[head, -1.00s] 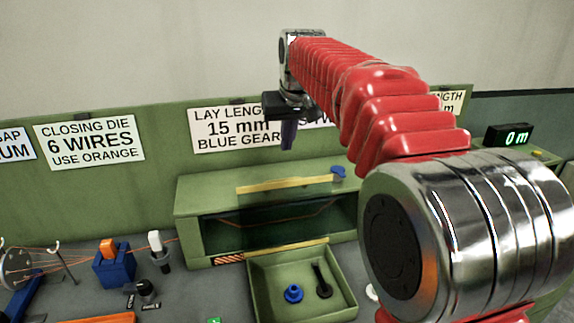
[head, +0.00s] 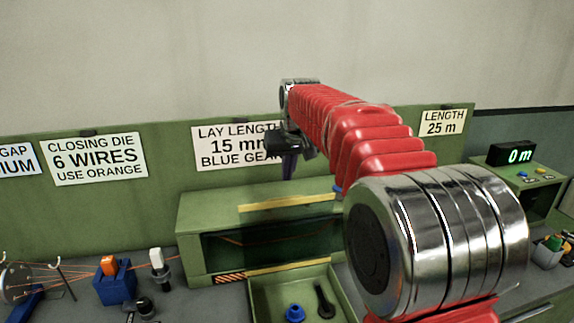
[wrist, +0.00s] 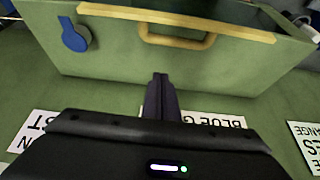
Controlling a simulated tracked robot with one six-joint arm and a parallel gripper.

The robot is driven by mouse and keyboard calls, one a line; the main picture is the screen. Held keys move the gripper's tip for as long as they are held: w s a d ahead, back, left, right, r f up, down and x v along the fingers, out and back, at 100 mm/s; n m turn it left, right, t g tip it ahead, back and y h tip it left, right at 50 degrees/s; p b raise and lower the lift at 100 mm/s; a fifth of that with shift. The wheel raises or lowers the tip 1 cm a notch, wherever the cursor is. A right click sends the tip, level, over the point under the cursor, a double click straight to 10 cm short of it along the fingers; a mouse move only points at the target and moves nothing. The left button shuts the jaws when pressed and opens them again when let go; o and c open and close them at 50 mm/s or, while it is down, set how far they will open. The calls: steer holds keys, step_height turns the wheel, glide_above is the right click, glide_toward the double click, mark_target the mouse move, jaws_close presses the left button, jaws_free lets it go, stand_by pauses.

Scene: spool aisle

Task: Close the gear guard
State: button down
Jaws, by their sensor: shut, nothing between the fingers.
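The green gear housing (head: 187,225) stands against the back panel in the head view. Its front shows a dark window or opening (head: 225,248) with thin orange lines inside. A yellow strip (head: 290,202) runs across its upper part. In the wrist view, a green panel (wrist: 110,60) carries a yellow bar (wrist: 240,30), a yellow handle (wrist: 180,40) and a blue knob (wrist: 75,36). I cannot tell how far the guard is open. My gripper (head: 289,172) is shut and empty above the housing. In the wrist view its fingertips (wrist: 160,78) are near the panel's wall-side edge.
A green tray (head: 256,300) in front holds a blue gear (head: 294,312) and a dark tool (head: 325,300). A blue block with an orange piece (head: 113,285) stands left. Signs hang behind; a display (head: 512,154) is at right.

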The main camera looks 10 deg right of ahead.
steer(key=x, duration=0.3)
steer(key=shift+w+f, duration=0.1)
steer(key=shift+f, duration=0.3)
steer(key=shift+s+f, duration=0.2)
steer(key=shift+s, duration=1.75)
